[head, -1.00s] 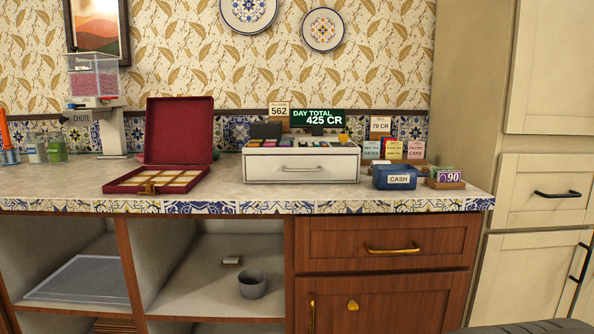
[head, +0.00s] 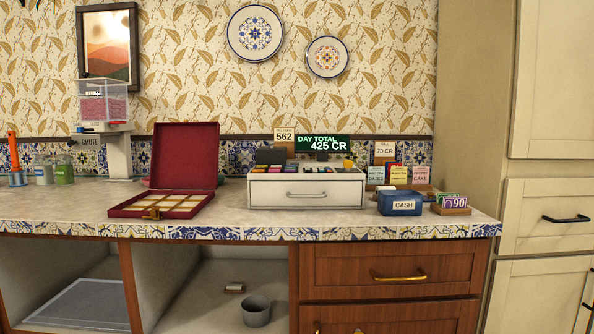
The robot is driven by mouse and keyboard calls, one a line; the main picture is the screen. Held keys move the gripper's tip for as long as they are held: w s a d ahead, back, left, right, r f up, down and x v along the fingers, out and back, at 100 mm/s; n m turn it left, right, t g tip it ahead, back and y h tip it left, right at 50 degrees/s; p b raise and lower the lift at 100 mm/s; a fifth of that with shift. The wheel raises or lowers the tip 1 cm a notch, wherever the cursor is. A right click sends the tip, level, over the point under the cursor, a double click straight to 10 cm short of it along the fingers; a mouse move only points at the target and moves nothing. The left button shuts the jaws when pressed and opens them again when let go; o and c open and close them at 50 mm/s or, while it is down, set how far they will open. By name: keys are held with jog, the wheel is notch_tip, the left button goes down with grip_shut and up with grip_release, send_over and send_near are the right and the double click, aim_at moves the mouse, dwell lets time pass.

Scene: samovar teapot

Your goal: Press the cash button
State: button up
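A white cash register (head: 330,196) with a closed drawer stands on the counter, right of centre. Its top carries a row of small coloured keys (head: 312,169) and a yellow knob-like piece (head: 348,163) at the right end. They are too small to read, so I cannot tell which one is the cash button. A green display (head: 321,144) above it reads "DAY TOTAL 425 CR". A blue container (head: 401,204) labelled "CASH" stands right of the register, apart from it. My gripper is not in view.
An open red box (head: 183,172) with compartments stands left of the register. Coloured cards (head: 398,174) and a small tray (head: 451,210) marked 90 are at the right. The counter's front edge (head: 330,232) is mostly clear. A grey cup (head: 256,311) sits on the shelf below.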

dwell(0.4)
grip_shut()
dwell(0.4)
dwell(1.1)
